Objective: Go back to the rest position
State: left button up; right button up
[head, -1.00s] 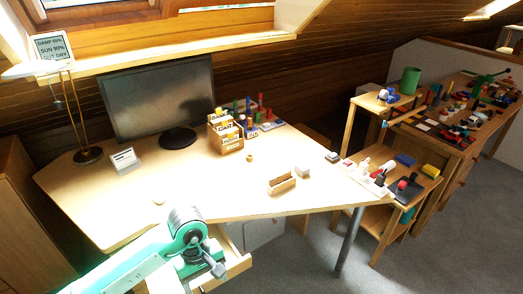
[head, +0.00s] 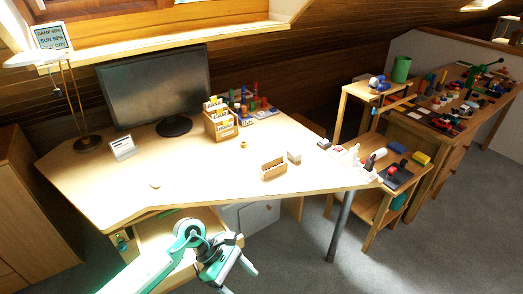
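My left arm comes in from the bottom left, in front of the desk. My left gripper (head: 240,280) is low at the bottom of the head view, with its two fingers spread apart and nothing seen between them. It is in front of the pulled-out wooden drawer (head: 165,232) under the desk, and the arm hides part of that drawer. My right gripper is not in view.
A crowded side shelf (head: 385,185) stands right. Grey floor (head: 300,265) is clear.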

pick_arm(q)
jog(key=w+d+f+n+t+h, duration=0.1)
jog(key=w+f+n+t+h, duration=0.6)
jog(key=n, duration=1)
jog(key=s+a+f+n+t+y, duration=0.1)
jog(key=a+f+n+t+y, duration=0.4)
jog(key=f+n, duration=0.6)
jog(key=s+a+f+n+t+y, duration=0.2)
jog(key=a+f+n+t, duration=0.3)
jog(key=f+n, duration=0.5)
jog(key=s+a+f+n+g+y, duration=0.3)
jog(key=s+a+f+n, duration=0.25)
jog(key=s+f, duration=0.3)
jog(key=s+a+f+n+g+y, duration=0.35)
jog(key=s+a+f+n, duration=0.2)
jog(key=s+f, duration=0.3)
jog(key=s+f+n+g+y, duration=0.1)
jog(key=s+f+n+g, duration=0.1)
jog(key=s, duration=1)
jog(key=s+a+f+n+g+y, duration=0.1)
jog(key=s+f+n+g, duration=0.2)
jog(key=s, duration=0.9)
jog(key=shift+f+n, duration=0.95)
jog(key=shift+n, duration=0.15)
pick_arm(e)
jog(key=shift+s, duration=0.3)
pick_arm(q)
jog(key=shift+w, duration=0.1)
